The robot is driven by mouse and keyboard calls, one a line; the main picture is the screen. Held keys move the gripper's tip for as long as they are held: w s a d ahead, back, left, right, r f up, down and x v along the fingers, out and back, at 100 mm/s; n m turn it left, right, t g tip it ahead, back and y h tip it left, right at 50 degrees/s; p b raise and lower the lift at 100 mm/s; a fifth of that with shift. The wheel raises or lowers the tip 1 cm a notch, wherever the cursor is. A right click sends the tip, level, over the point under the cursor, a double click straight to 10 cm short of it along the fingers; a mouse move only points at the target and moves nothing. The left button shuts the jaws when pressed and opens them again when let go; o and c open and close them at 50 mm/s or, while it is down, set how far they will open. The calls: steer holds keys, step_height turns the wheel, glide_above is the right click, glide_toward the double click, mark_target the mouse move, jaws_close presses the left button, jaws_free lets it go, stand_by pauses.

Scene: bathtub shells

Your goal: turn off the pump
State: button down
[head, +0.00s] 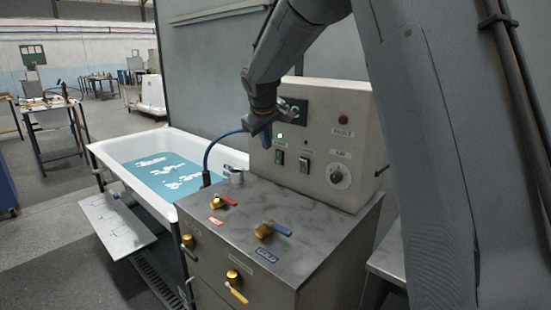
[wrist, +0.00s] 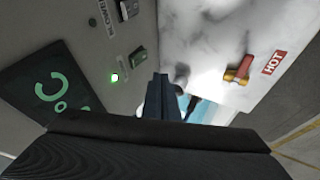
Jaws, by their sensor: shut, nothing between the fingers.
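A light grey control panel (head: 325,140) stands on the steel cabinet. It has a lit green lamp (head: 280,136), a dark green rocker switch (head: 279,157) below the lamp, and a second dark switch (head: 304,163) to its right. The labels are too small to tell which is the pump's. My gripper (head: 266,138) is shut and empty at the panel's left side, left of the lamp. In the wrist view the closed fingers (wrist: 160,77) are beside the lit lamp (wrist: 114,77) and a switch (wrist: 138,56), apart from the switch. Another switch (wrist: 129,8) is at the top.
The panel also has a display (wrist: 45,90), a red button (head: 343,120) and a round knob (head: 338,176). A red-handled valve (head: 222,201) and a blue-handled valve (head: 272,229) rise from the cabinet top. A blue hose (head: 212,150) arches beside the water-filled tub (head: 120,145).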

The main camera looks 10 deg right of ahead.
steer(key=p, duration=0.3)
glide_toward(277, 163)
step_height(277, 163, down, 3)
steer(key=a, duration=0.3)
steer(key=w+d, duration=0.1)
steer(key=w+d+f+p, duration=0.1)
steer(key=w+d, duration=0.1)
steer(key=shift+d+f, duration=0.2)
steer(key=shift+f, duration=0.1)
steer(key=shift+d+f, duration=0.1)
steer(key=shift+d, duration=0.05)
stand_by(0.4)
